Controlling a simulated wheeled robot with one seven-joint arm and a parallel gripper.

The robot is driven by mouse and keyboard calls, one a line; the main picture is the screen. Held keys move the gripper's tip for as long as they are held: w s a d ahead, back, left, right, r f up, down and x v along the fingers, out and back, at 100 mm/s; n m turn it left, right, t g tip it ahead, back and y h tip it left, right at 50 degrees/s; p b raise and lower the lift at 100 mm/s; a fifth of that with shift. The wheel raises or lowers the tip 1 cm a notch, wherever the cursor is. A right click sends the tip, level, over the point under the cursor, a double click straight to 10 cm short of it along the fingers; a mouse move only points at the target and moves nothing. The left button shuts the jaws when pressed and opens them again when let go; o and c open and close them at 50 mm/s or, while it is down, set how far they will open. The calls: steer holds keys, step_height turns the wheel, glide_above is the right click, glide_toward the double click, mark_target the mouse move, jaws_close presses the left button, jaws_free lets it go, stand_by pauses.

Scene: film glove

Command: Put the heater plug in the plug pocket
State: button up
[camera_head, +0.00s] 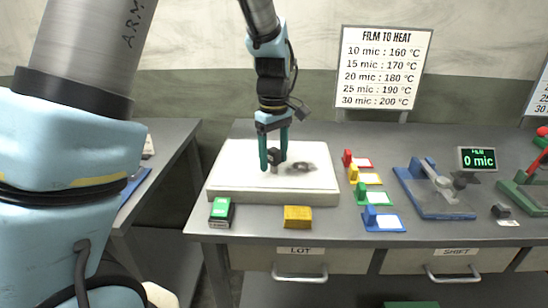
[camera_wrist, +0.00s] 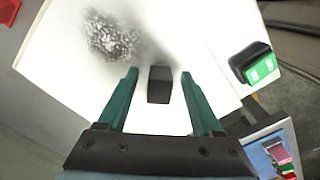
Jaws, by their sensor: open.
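My gripper (camera_head: 273,166) is open over the white slab (camera_head: 225,178), its green fingers pointing down. A small dark block (camera_head: 274,155), which may be the heater plug, is between the fingers. In the wrist view the dark block (camera_wrist: 160,88) sits between the two fingertips, with a gap on each side. A paler piece shows under the block in the head view. Whether the block stands on the slab or in a pocket, I cannot tell. I cannot make out a plug pocket for certain.
A dark scorched patch (camera_head: 302,167) marks the slab. A green-topped black box (camera_head: 221,211) and a yellow block (camera_head: 298,217) are at the table's front. Coloured holders (camera_head: 369,178) stand to the right, then a blue device (camera_head: 430,195) and a display (camera_head: 478,159) reading 0 mic.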

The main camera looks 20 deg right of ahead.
steer(key=shift+c, duration=0.4)
jaws_close()
steer(key=shift+r, duration=0.1)
